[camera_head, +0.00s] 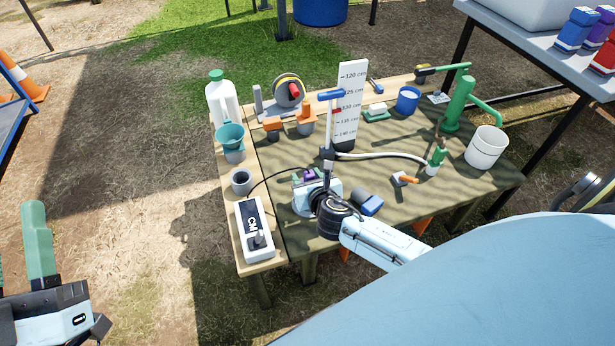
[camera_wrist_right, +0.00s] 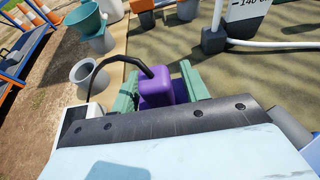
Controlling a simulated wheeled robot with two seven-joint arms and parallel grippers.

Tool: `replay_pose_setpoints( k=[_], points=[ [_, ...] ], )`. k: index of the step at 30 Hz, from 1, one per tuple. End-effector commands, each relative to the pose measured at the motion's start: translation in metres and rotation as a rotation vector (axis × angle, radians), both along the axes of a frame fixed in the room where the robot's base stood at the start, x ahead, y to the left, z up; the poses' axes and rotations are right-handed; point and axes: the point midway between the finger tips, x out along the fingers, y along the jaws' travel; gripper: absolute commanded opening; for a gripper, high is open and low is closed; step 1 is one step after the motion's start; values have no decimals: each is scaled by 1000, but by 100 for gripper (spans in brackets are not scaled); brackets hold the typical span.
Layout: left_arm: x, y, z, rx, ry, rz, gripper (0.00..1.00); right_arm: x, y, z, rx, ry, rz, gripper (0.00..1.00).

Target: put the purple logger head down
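The purple logger head (camera_wrist_right: 158,92) sits between the two green fingers of my right gripper (camera_wrist_right: 160,90) in the right wrist view, with a finger against each side. A black cable arcs from it to the left. In the head view, my right gripper (camera_head: 308,178) is over the near left part of the table, and the purple head shows small between its fingers. The head's underside is hidden, so I cannot tell whether it touches anything below. My left gripper (camera_head: 40,245) is off the table at the lower left; only one green finger shows clearly.
The white CM box (camera_head: 253,226) stands on the table's near left edge, with a grey cup (camera_head: 241,181) behind it. A blue-grey cylinder (camera_head: 368,204) and an orange-handled tool (camera_head: 403,180) lie to the right. A marked white board (camera_head: 349,100) stands behind. Bare cloth shows at centre right.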

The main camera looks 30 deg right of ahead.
Motion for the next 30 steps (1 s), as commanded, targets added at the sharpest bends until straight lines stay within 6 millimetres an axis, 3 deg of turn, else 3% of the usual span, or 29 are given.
replay_pose_setpoints(
  k=[8,13,22,30],
  points=[
    [2,0,0,5,16,0,36,0,0,4,0,0,0,45],
    [10,0,-16,44,140,5,36,-13,3,9,0,2,1,45],
    [20,5,-65,143,457,23,36,-42,10,22,-2,1,1,45],
    [14,17,-115,227,748,44,36,-69,16,33,0,2,1,45]
  ],
)
